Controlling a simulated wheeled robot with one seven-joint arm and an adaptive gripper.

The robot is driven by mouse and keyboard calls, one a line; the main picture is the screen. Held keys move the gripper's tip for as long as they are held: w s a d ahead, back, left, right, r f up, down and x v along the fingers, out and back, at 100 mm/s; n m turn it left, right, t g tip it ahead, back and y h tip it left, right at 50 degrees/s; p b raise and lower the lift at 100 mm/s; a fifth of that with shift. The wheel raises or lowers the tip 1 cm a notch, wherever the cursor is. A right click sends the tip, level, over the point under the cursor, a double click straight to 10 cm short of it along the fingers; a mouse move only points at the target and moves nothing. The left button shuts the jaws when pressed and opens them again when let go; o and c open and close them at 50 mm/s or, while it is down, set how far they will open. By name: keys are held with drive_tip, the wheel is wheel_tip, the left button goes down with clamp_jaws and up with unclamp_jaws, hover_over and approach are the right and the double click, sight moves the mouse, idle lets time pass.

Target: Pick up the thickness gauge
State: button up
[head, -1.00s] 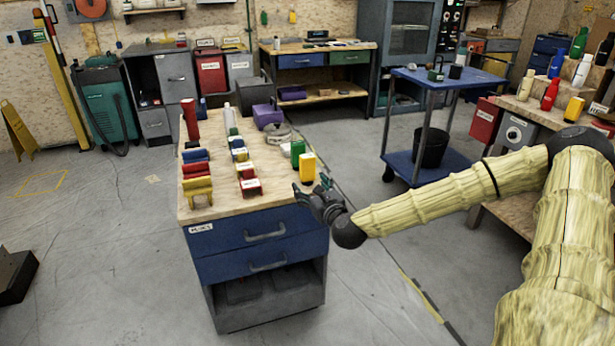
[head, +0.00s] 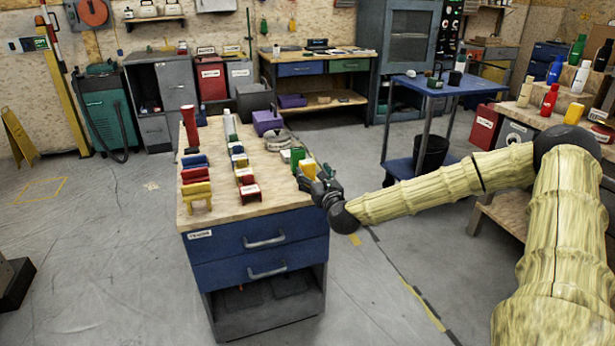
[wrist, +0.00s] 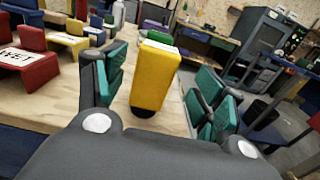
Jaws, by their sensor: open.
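A yellow upright block (head: 309,168), which I take to be the thickness gauge, stands near the right edge of the wooden bench top. In the wrist view the yellow block (wrist: 155,75) stands between the two fingers, with a pale label on its top and a dark part at its foot. My gripper (wrist: 155,98) is open, with a finger on each side of the block and visible gaps. In the head view my gripper (head: 316,176) is at the bench's right edge and hides the block's lower part.
A green block (head: 297,157) stands just left of the yellow one. Several small red, yellow and blue chair-shaped things (head: 197,190) stand in rows on the left of the wooden bench top (head: 225,208). A blue cart (head: 450,84) stands at the right.

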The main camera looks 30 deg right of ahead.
sight(309, 171)
drive_tip(key=shift+a+x, duration=0.1)
drive_tip(key=shift+x, duration=1.1)
drive_tip(key=shift+a+x, duration=0.15)
drive_tip(key=shift+x, duration=1.05)
drive_tip(key=shift+f, duration=0.2)
drive_tip(key=c, duration=1.2)
